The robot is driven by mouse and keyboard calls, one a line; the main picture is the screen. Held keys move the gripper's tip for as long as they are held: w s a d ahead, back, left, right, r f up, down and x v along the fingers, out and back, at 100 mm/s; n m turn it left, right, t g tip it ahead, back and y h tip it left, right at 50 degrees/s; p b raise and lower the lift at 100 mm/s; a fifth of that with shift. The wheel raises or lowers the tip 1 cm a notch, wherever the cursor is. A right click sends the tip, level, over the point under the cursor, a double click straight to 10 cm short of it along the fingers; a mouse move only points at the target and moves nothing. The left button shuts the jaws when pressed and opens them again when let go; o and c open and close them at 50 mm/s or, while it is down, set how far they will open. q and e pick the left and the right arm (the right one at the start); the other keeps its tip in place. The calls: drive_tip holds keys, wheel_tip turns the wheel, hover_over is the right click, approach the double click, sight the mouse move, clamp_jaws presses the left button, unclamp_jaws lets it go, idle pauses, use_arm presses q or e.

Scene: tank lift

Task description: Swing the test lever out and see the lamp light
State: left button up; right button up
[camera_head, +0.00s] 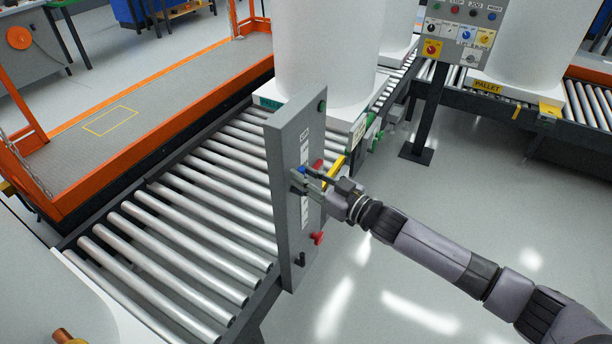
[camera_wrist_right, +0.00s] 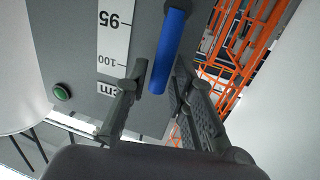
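A blue lever handle (camera_wrist_right: 168,48) stands out from a grey upright panel (camera_head: 285,190) with a centimetre scale strip (camera_wrist_right: 113,35). In the head view the handle shows only as a small blue spot (camera_head: 301,169). My right gripper (camera_head: 312,179) is at the panel face. In the right wrist view its fingers (camera_wrist_right: 160,82) are apart, one on each side of the blue handle's end; I cannot tell whether either touches it. A round green lamp or button (camera_head: 322,106) sits near the panel's top; it also shows in the right wrist view (camera_wrist_right: 62,92), dark green without a clear glow. My left gripper is out of view.
A control post (camera_head: 432,110) stands at the right; the floor between is clear.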

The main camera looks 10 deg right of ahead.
clamp_jaws()
drive_tip(key=shift+s, duration=0.1)
idle(0.6)
drive_tip(key=n+b, duration=0.1)
drive_tip(key=s+a+n+b, duration=0.1)
drive_tip(key=n, duration=0.1)
drive_tip(key=s+f+n+y+b, duration=0.1)
drive_tip(key=n, duration=0.1)
drive_tip(key=shift+a+f, duration=0.1)
drive_tip(key=shift+a, duration=0.15)
drive_tip(key=shift+s+a+f+n+y+b, duration=0.3)
drive_tip(key=shift+s+f+n+b, duration=0.15)
drive_tip(key=shift+n+b, duration=0.85)
drive_tip(key=shift+s+a+f+n+y+b, duration=0.3)
drive_tip(key=shift+f+n+b, duration=0.35)
drive_tip(key=shift+n, duration=1.05)
drive_tip(key=shift+s+a+f+n+y+b, duration=0.25)
drive_tip(key=shift+s+f+n+y+b, duration=0.15)
drive_tip(key=shift+n+b, duration=0.95)
drive_tip(key=shift+n, duration=0.35)
drive_tip(key=shift+o, duration=1.7)
unclamp_jaws()
drive_tip(key=shift+r, duration=0.1)
